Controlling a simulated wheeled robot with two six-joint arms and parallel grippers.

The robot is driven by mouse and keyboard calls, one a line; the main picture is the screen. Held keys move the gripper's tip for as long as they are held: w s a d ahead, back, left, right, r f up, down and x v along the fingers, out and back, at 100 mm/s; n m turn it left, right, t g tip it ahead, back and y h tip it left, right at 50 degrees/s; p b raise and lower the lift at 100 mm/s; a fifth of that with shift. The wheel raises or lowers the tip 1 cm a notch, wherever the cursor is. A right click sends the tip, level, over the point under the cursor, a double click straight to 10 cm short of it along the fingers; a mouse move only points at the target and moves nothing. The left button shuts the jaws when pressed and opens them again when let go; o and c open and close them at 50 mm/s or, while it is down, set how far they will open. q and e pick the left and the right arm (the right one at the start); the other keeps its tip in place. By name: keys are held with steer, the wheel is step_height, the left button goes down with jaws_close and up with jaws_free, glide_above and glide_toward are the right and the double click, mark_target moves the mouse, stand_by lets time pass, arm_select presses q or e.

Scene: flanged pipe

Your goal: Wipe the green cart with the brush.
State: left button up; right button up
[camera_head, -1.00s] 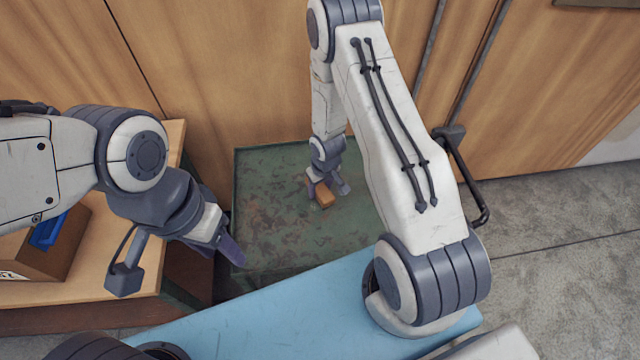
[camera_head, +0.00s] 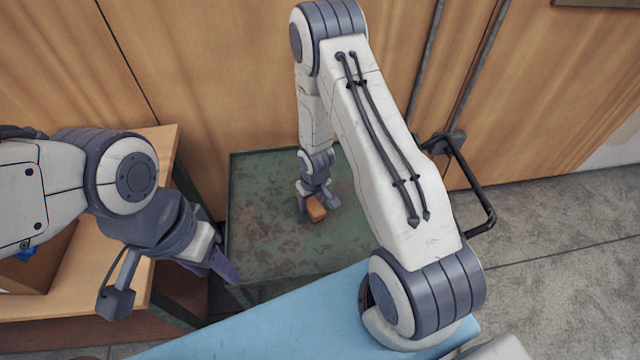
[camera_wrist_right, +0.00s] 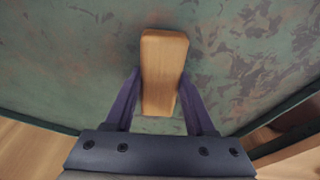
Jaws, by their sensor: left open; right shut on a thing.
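The green cart (camera_head: 270,245) has a worn, stained top and stands against the wooden wall; its surface also fills most of the right wrist view (camera_wrist_right: 60,60). My right gripper (camera_head: 317,200) is over the cart top, shut on the wooden back of the brush (camera_head: 316,210). In the right wrist view the brush (camera_wrist_right: 163,70) sits between the two fingers. Its bristles are hidden, so I cannot tell whether they touch the cart. My left gripper (camera_head: 224,268) is open and empty, near the cart's left front edge.
A wooden table (camera_head: 155,165) with a box (camera_head: 45,265) holding something blue is at the left. A light blue surface (camera_head: 270,325) lies in front of the cart. A dark handle (camera_head: 470,185) sticks up at the cart's right. The wooden wall (camera_head: 210,70) closes off the back.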

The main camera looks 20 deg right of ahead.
steer(key=shift+s+d, duration=0.1)
steer(key=shift+d, duration=0.25)
steer(key=shift+s+d+p, duration=0.1)
steer(key=shift+d+p, duration=0.4)
steer(key=shift+p, duration=0.05)
step_height(320, 180, up, 3)
steer(key=shift+s+d+f+p, duration=0.1)
steer(key=shift+d+p, duration=0.05)
steer(key=shift+p, duration=1)
steer(key=shift+d+r+p, duration=0.2)
steer(key=shift+r+p, duration=0.5)
steer(key=shift+r, duration=0.05)
step_height(320, 180, up, 4)
steer(key=p, duration=0.3)
steer(key=shift+f, duration=0.2)
steer(key=shift+a, duration=0.1)
